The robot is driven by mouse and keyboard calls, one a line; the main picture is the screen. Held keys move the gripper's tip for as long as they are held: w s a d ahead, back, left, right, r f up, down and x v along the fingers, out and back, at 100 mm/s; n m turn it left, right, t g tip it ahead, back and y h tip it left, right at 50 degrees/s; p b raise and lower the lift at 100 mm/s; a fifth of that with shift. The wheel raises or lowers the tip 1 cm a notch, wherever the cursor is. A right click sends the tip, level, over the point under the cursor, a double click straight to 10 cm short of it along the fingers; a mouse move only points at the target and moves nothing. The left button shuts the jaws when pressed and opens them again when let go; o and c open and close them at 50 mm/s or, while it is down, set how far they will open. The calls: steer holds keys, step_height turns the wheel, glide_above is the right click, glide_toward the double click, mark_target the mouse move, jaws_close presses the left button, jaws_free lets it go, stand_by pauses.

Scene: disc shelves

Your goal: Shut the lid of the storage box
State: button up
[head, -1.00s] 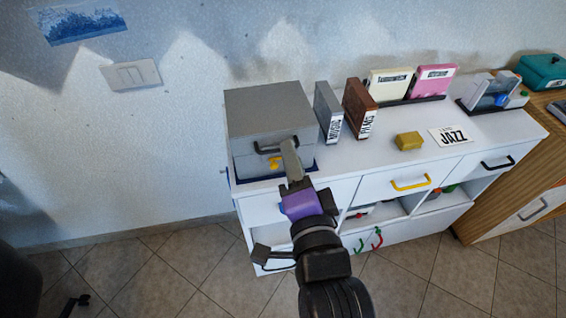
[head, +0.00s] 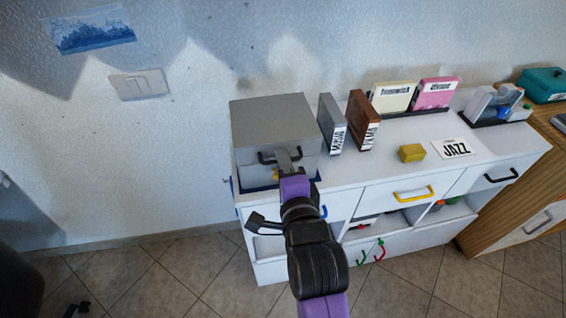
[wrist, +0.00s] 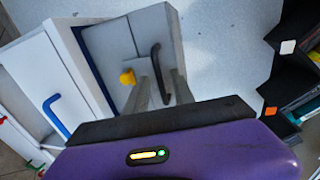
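The storage box (head: 272,118) is a grey box at the left end of the white cabinet. Its lid looks down on the lower part, with a seam between them; I cannot tell whether a small gap remains. A black bar handle (head: 265,156) is on the lid's front and also shows in the wrist view (wrist: 156,60). A yellow catch (wrist: 127,77) sits near the seam. My gripper (head: 286,155) is at the box front. In the wrist view its two grey fingers (wrist: 161,82) are apart, with the handle's end between them; contact cannot be told.
The white cabinet (head: 340,180) has a grey case (head: 331,120) and a brown case (head: 362,118) upright right of the box. A yellow block (head: 411,153) and a JAZZ card (head: 452,148) lie farther right. A wooden cabinet (head: 520,215) stands at the right. Floor in front is clear.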

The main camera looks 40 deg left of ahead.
steer(key=shift+w+a, duration=0.1)
jaws_close()
stand_by(1.4)
